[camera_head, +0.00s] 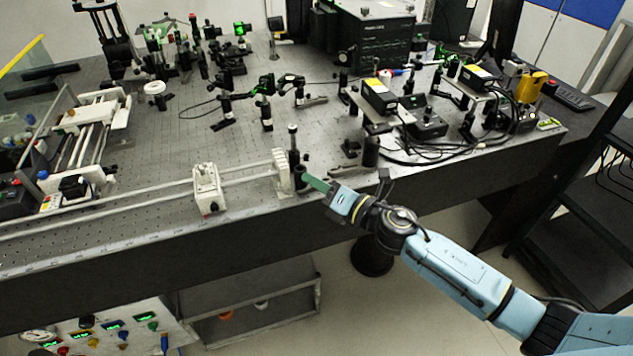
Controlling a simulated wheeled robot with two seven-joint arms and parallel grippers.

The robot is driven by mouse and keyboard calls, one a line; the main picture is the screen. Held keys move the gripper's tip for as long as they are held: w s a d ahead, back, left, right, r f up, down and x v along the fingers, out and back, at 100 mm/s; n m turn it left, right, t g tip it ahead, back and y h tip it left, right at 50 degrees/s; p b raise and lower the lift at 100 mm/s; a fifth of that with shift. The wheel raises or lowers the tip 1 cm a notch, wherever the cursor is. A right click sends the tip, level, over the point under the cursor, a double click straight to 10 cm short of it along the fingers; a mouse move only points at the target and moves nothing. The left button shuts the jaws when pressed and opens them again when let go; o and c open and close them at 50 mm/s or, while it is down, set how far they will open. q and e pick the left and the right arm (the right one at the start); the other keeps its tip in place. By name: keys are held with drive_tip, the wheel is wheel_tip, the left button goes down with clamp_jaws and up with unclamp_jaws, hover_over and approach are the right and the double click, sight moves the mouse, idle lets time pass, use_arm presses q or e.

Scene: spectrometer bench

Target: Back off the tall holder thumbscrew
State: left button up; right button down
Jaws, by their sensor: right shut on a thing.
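The tall holder (299,178) is a dark upright post holder near the front edge of the optical bench, with a thin black post (293,140) rising from it. My right gripper (306,179) reaches in from the lower right, its green fingers meeting the right side of the holder. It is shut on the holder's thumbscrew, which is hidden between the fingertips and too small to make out. I cannot tell how far the screw is turned. My left gripper is not in view.
A shorter dark post (370,150) stands to the right. Optics and cables crowd the back and right.

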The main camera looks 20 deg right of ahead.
drive_tip(key=c, duration=1.4)
unclamp_jaws()
drive_tip(key=shift+b+v, duration=0.85)
drive_tip(key=shift+v, duration=5.85)
